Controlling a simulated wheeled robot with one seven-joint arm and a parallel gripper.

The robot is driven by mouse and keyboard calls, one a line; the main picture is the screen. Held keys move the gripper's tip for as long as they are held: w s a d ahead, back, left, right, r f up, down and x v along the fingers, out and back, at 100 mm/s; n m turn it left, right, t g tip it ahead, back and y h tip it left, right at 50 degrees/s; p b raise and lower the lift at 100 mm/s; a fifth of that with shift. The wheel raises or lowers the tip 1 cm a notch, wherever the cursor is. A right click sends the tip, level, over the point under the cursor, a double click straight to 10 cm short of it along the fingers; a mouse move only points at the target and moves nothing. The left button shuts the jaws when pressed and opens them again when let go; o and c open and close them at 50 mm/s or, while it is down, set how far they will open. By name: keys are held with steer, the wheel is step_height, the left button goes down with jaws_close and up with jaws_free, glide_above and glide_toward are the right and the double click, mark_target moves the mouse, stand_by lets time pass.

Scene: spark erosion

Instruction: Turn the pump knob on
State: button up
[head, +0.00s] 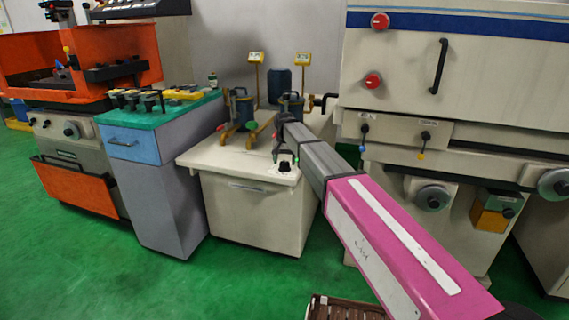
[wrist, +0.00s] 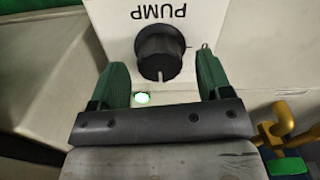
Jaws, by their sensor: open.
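The pump knob (wrist: 160,52) is black and round with a white pointer line at its lower edge in the wrist view. It sits on a white panel marked PUMP (wrist: 112,18), which reads upside down there. In the head view the knob (head: 284,167) is small, on the front top edge of the white cabinet (head: 255,215). My gripper (wrist: 162,66) is open, with a green finger on each side of the knob and a gap at both sides. I cannot tell how deep the fingers reach. In the head view my gripper (head: 282,152) is just above the knob.
Yellow fittings (wrist: 283,122) lie at the right there. Blue pumps (head: 241,105) stand on the cabinet. A large white machine (head: 450,80) is at the right, a grey-blue cabinet (head: 160,190) at the left.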

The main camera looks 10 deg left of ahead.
mark_target(284, 163)
step_height(284, 163, up, 10)
steer(key=shift+f, duration=0.15)
steer(key=shift+s, duration=0.1)
stand_by(0.4)
